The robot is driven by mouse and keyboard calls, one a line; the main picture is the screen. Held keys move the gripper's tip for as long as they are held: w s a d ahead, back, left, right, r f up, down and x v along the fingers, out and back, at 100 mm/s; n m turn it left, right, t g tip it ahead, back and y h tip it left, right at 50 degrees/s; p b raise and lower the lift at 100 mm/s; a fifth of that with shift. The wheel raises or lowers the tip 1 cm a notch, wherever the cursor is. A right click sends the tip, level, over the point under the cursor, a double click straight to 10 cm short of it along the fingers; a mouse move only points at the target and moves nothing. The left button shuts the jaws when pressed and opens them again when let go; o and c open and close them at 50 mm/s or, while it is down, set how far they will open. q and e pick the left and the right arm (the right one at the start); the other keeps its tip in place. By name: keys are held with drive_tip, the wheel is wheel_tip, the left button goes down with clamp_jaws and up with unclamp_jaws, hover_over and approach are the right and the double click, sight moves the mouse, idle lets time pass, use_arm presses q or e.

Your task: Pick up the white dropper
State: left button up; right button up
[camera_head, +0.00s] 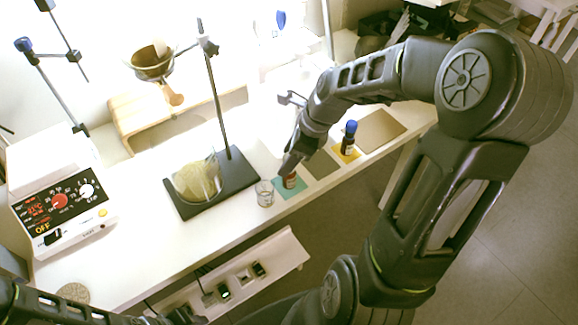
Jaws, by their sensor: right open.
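My right gripper (289,166) points down over a small brown bottle (290,182) with a pale label on a teal mat (296,191). Its fingertips are at the bottle's top and hide it. I cannot make out a white dropper there. The jaws are open, and whether they touch the bottle is unclear. A second dark bottle with a blue dropper top (350,128) stands on a yellow mat (352,155). My left arm shows only at the bottom left edge, with its end (185,317) dark and cut off.
A clear glass beaker (265,193) stands just left of the teal mat. A white control box (62,205) is at left. Grey-green (322,164) and tan (380,130) mats look empty.

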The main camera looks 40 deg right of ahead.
drive_tip(key=x, duration=0.2)
drive_tip(key=shift+w+a+f, duration=0.15)
drive_tip(key=shift+f, duration=0.15)
drive_tip(key=shift+c, duration=0.2)
drive_tip(key=c, duration=0.7)
